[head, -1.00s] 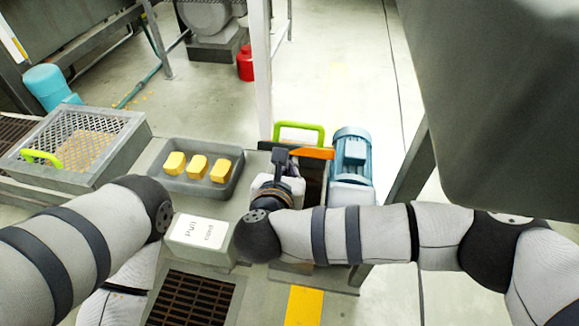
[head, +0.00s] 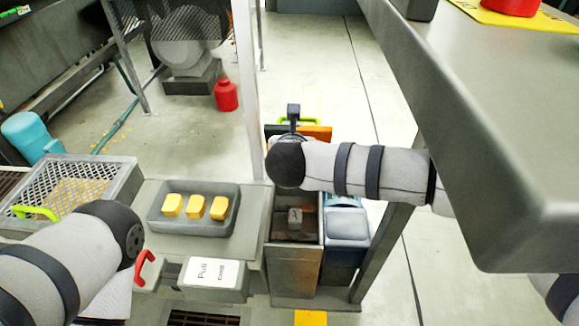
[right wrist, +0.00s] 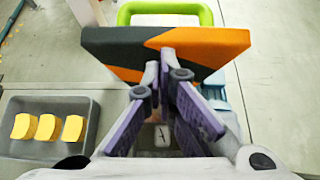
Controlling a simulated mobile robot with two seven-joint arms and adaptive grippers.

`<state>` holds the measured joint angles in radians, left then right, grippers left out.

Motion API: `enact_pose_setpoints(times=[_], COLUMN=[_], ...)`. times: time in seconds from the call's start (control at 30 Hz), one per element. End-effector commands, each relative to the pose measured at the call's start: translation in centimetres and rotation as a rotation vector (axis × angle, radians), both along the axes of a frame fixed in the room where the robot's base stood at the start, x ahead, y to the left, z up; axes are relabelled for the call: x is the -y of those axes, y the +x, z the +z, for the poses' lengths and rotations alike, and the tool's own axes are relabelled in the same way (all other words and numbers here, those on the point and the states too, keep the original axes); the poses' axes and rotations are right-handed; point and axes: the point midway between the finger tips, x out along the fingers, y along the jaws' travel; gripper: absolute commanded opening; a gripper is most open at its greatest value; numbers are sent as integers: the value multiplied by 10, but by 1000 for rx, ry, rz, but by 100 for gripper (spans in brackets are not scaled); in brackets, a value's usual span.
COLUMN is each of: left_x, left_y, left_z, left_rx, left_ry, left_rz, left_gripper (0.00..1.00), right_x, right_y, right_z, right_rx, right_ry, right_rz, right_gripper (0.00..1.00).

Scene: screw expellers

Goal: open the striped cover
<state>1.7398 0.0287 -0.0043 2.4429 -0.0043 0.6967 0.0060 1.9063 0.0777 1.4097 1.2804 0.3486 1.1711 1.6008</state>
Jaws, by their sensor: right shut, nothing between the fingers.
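The striped cover (head: 318,132), orange and dark grey with a green handle (head: 299,121), stands raised at the far end of a metal box (head: 295,262). The box's top is open, showing its brown inside. In the right wrist view the cover (right wrist: 205,42) faces me, its green handle (right wrist: 165,10) along the far edge. My right gripper (right wrist: 166,66) is shut and empty, its fingertips in front of the cover's lower middle; I cannot tell if they touch it. In the head view my right gripper (head: 293,117) is partly hidden by its wrist. My left gripper is out of view.
A grey tray (head: 155,215) with yellow blocks lies left of the box. Nearer stands a block labelled "Pull" (head: 212,280) beside a red handle (head: 146,268). A blue motor (head: 347,228) adjoins the box's right side. A large grey surface (head: 480,150) overhangs the right.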

Motion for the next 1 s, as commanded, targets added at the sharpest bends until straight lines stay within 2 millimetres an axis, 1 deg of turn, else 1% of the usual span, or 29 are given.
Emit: enact_pose_setpoints(times=[0.03, 0.2, 0.4, 0.6, 1.0], left_x=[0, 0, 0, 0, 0], left_y=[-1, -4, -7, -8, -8], left_z=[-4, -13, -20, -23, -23], left_rx=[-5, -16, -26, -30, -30], left_ry=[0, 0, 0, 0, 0], left_rz=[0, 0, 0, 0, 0], left_gripper=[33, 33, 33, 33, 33], right_x=[0, 0, -1, 0, -1], right_y=[8, 31, 49, 58, 60], right_z=[1, 8, 14, 17, 19], right_rx=[0, -1, -1, -1, -1], right_ry=[0, 1, -1, -1, 0], right_rz=[-1, -1, 1, 1, 1], right_gripper=[0, 0, 0, 0, 0])
